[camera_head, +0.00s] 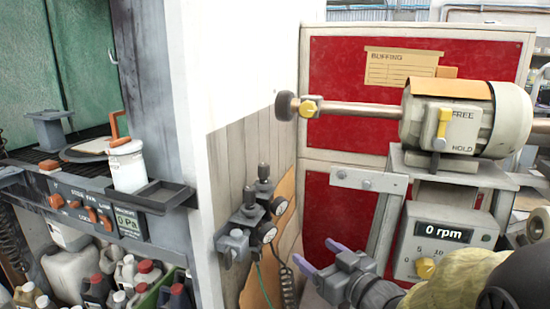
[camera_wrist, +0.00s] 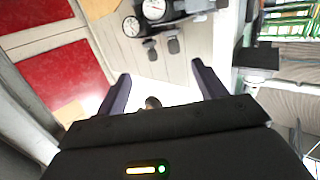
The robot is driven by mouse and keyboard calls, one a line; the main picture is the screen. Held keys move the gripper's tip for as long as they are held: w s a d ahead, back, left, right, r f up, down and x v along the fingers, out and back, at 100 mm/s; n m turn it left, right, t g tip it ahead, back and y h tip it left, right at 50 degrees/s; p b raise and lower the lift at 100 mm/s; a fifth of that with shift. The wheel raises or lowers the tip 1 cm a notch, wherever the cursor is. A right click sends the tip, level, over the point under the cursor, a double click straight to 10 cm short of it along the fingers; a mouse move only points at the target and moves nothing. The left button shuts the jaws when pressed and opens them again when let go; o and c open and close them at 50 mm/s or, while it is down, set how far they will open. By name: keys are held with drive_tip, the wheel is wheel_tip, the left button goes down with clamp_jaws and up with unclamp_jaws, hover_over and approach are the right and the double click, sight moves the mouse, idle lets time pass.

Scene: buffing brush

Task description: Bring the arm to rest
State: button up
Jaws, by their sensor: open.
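My gripper (camera_head: 318,256) shows at the lower middle of the head view, in front of the lower red panel. Its two purple fingers are apart with nothing between them, and they point left toward the wall. In the wrist view the open fingers (camera_wrist: 162,84) stand either side of an empty gap, with the gauges ahead of them. The rest of my arm runs to the lower right of the head view. No touch with anything nearby can be seen.
The buffing motor (camera_head: 455,115) and its shaft with a dark round end (camera_head: 285,106) are above my gripper. A speed box (camera_head: 445,240) reading 0 rpm is to the right. Valves with gauges (camera_head: 250,218) are on the left wall. A white tub (camera_head: 126,166) stands farther left.

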drive_tip(key=w+d+f+m+g+h, duration=0.1)
drive_tip(key=d+f+m+g+h, duration=0.15)
drive_tip(key=d+f+h, duration=0.35)
drive_tip(key=s+f+m+g+h, duration=0.35)
drive_tip(key=s+f+g, duration=0.55)
drive_tip(key=s+f, duration=0.4)
wheel_tip(320, 180, up, 36)
drive_tip(key=p, duration=3.5)
drive_tip(key=shift+s, duration=0.45)
drive_tip(key=shift+g, duration=0.25)
